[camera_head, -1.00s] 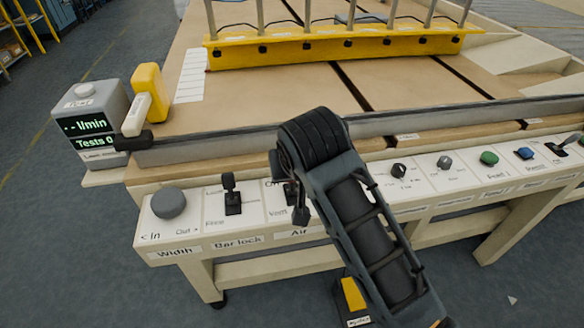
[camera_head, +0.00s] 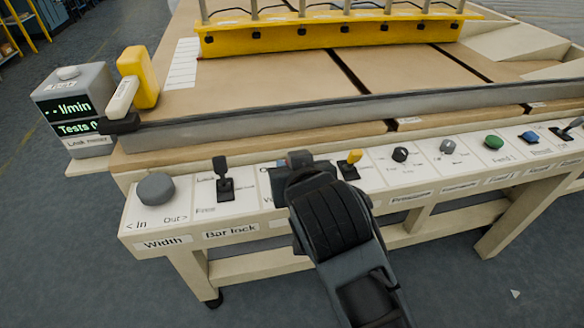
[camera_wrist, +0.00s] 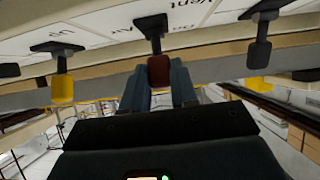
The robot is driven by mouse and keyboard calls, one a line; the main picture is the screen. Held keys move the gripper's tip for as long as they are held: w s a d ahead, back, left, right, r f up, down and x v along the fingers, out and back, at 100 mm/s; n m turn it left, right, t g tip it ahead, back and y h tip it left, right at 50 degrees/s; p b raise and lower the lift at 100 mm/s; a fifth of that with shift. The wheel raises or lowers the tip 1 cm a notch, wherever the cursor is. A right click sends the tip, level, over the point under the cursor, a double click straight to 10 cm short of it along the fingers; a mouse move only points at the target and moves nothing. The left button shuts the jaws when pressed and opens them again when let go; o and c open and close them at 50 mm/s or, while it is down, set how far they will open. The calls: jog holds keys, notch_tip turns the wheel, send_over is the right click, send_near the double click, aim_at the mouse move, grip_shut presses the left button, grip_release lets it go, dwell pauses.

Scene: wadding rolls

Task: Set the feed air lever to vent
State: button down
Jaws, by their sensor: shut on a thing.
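The feed air lever has a dark red knob (camera_wrist: 158,70) on a black stem, on a white panel with the words Vent and Air in the wrist view. My gripper (camera_wrist: 160,88) is shut on this knob, with one blue-grey finger on each side. In the head view my gripper (camera_head: 300,165) covers the lever and most of its panel, between the bar lock lever (camera_head: 222,175) and a yellow-topped lever (camera_head: 350,160). I cannot tell whether the lever stands at on or vent.
The bar lock lever also shows in the wrist view (camera_wrist: 258,52), and the yellow-topped lever shows there too (camera_wrist: 62,88); both are close beside my gripper. A grey width knob (camera_head: 156,188) is at the left. Several knobs and buttons line the panel to the right.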

jog(key=c, duration=0.9)
grip_release()
jog(key=shift+p+v, duration=0.3)
jog(key=shift+v, duration=3.65)
